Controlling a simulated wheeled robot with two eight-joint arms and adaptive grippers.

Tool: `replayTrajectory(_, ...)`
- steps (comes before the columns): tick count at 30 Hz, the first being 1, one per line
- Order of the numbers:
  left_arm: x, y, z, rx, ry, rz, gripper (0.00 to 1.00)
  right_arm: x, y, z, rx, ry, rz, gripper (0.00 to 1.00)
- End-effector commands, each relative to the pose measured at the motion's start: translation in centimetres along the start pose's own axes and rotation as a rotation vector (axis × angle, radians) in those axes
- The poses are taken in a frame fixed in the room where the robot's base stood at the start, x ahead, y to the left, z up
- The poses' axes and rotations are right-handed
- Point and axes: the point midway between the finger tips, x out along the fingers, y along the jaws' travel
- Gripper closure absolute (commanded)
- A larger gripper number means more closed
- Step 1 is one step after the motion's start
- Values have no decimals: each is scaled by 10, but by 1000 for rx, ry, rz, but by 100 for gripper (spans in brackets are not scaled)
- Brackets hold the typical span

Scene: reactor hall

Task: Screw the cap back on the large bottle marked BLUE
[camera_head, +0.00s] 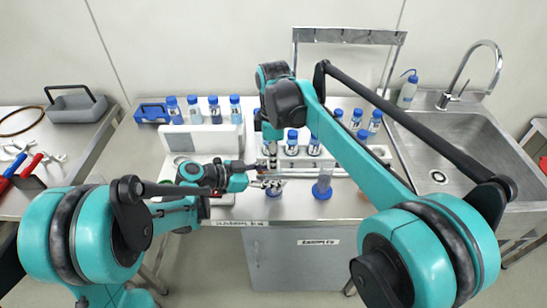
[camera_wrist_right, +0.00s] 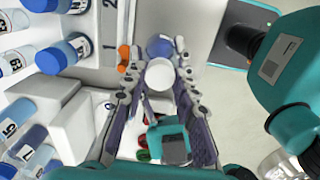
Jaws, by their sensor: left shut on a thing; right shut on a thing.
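My left gripper (camera_head: 258,168) reaches in from the left at the bench's front and is shut on what seems to be the large bottle, whose blue lower part (camera_head: 273,191) shows just below the grippers. My right gripper (camera_head: 272,181) comes down from above at the same spot, its fingers closed around a white round piece (camera_wrist_right: 160,73) that looks like the cap. A blue round surface (camera_wrist_right: 158,46) lies just beyond it in the right wrist view. The fingers hide the marking and whether cap and neck touch.
Several small blue-capped bottles (camera_head: 292,143) stand in a white rack behind the grippers, with more at the back left. A clear vessel with a blue base (camera_head: 322,186) stands close to the right. A sink (camera_head: 450,160) lies at the right, a grey tray (camera_head: 76,107) at the left.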

Motion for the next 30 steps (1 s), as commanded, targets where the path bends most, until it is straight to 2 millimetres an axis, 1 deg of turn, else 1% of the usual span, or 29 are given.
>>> replayTrajectory(2, 0, 0, 0, 0, 0, 0, 100, 0, 0, 0, 92, 0, 0, 100)
replayTrajectory(5, 0, 0, 0, 0, 0, 0, 100, 0, 0, 0, 304, 0, 0, 100)
replayTrajectory(21, 0, 0, 0, 0, 0, 0, 100, 1, 0, 0, 1659, 0, 3, 100)
replayTrajectory(24, 0, 0, 0, 0, 0, 0, 100, 1, 0, 0, 1891, 0, 3, 100)
replayTrajectory(28, 0, 0, 0, 0, 0, 0, 100, 1, 0, 0, 2115, 0, 3, 100)
replayTrajectory(30, 0, 0, 0, 0, 0, 0, 100, 1, 0, 0, 2101, 0, 3, 100)
